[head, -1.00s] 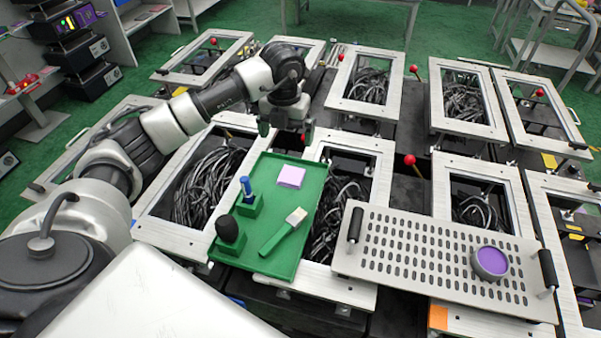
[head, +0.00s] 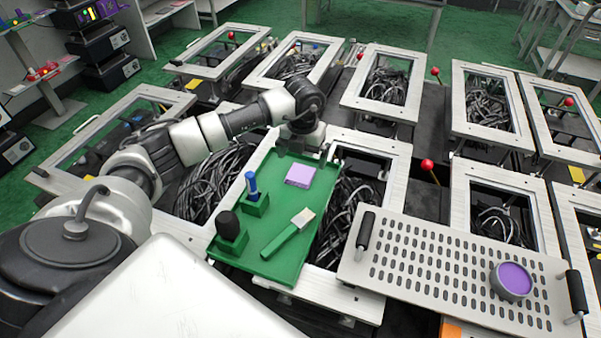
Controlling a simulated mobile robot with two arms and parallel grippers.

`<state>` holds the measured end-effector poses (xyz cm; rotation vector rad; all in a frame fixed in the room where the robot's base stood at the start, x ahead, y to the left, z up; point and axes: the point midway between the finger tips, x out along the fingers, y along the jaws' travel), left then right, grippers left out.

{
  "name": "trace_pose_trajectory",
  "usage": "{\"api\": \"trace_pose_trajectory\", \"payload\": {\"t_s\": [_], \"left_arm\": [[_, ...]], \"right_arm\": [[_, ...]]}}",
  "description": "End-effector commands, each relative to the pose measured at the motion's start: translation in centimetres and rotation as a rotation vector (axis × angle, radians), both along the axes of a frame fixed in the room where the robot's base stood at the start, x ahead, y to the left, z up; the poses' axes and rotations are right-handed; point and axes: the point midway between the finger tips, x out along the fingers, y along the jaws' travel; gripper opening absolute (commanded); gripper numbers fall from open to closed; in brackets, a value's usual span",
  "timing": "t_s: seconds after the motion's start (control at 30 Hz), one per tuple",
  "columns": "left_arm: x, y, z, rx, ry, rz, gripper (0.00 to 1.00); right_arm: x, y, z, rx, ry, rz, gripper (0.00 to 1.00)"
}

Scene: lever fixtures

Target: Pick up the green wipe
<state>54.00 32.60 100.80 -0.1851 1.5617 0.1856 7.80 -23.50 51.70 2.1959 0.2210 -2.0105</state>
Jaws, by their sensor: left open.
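A green tray (head: 262,238) lies across the frames in the middle of the head view. On its far part lies a flat, square lilac pad (head: 300,175), the only wipe-like piece I see; I see no green wipe. My left gripper (head: 303,152) is open above the tray's far end, just behind the pad, with one finger at each side. I cannot tell its exact height over the tray. The tray also holds a green-handled brush (head: 287,236), a blue pen-like tool (head: 251,184) in a green holder and a black knob-shaped tool (head: 228,224). My right gripper is out of view.
A perforated metal plate (head: 430,262) with black handles lies right of the tray and bears a purple round container (head: 512,280). Metal frames over black cables surround the tray. Red-balled levers (head: 427,165) stand up between them.

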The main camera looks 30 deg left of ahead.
Motion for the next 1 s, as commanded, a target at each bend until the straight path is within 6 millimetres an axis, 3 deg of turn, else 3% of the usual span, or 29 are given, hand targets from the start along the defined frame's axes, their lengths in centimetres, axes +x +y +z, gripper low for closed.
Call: {"api": "trace_pose_trajectory", "payload": {"t_s": [0.17, 0.3, 0.6, 0.93, 1.0], "left_arm": [[-0.2, 0.1, -2.4, -0.001, 0.007, 0.000, 0.99], [-0.2, 0.1, -4.3, 0.000, 0.005, 0.000, 0.99], [-0.1, 0.2, -4.7, 0.000, 0.002, 0.000, 0.97], [-0.1, 0.2, -4.7, 0.000, 0.002, 0.000, 0.47], [-0.1, 0.2, -4.7, 0.000, 0.002, 0.000, 0.46]], "right_arm": [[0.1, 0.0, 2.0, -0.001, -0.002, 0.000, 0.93], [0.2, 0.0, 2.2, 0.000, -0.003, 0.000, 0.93], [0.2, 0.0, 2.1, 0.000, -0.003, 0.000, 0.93], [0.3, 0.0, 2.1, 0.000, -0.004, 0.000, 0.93], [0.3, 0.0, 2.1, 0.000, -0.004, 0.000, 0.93]]}}
